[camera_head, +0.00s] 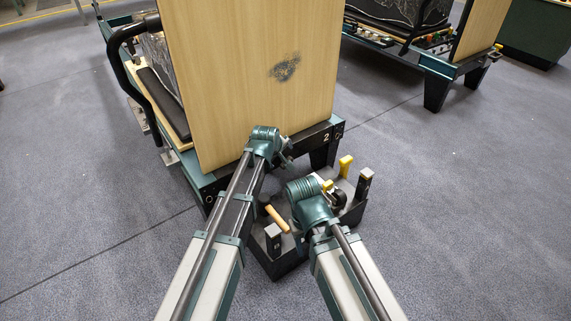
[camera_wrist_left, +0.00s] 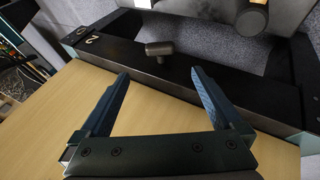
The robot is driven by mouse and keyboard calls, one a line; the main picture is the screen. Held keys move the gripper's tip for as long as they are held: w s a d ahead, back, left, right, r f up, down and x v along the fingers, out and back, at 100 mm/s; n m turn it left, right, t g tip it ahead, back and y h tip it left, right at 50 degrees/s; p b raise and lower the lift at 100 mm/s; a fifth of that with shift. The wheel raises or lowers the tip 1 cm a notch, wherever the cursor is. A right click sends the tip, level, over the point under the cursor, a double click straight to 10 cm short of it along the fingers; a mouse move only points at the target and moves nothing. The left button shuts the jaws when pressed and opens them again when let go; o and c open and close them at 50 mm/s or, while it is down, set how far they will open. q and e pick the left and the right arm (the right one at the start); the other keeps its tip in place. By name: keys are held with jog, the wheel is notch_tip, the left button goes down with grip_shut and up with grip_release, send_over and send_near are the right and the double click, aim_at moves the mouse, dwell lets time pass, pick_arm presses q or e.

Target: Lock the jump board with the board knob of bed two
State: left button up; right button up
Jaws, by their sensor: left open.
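The pale wooden jump board (camera_head: 250,75) of bed two stands upright at the end of the frame, and it also shows in the left wrist view (camera_wrist_left: 60,110). A dark crossbar (camera_wrist_left: 115,55) marked "2" runs along it. The small black board knob (camera_wrist_left: 160,48) sticks up from this bar in the left wrist view. My left gripper (camera_wrist_left: 159,76) is open and empty, with the knob just beyond its fingertips, roughly between them. In the head view my left wrist (camera_head: 265,138) hides the knob. My right gripper (camera_head: 325,192) is over the dark caddy, its jaws unclear.
The dark caddy (camera_head: 276,262) stands on the floor before the bed, holding yellow-handled items (camera_head: 345,164) and a wooden handle (camera_head: 277,218). A black curved rail (camera_head: 120,65) is at the bed's left. Another bed (camera_head: 437,66) stands back right. Floor between is clear.

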pick_arm(q)
jog(key=b+x, duration=0.9)
jog(key=x, duration=0.3)
jog(key=shift+w+f+b, duration=0.2)
jog(key=shift+f+b, duration=0.15)
jog(key=shift+c, duration=0.3)
jog(key=c, duration=1.2)
jog(key=shift+r, duration=0.1)
jog(key=shift+c, duration=0.2)
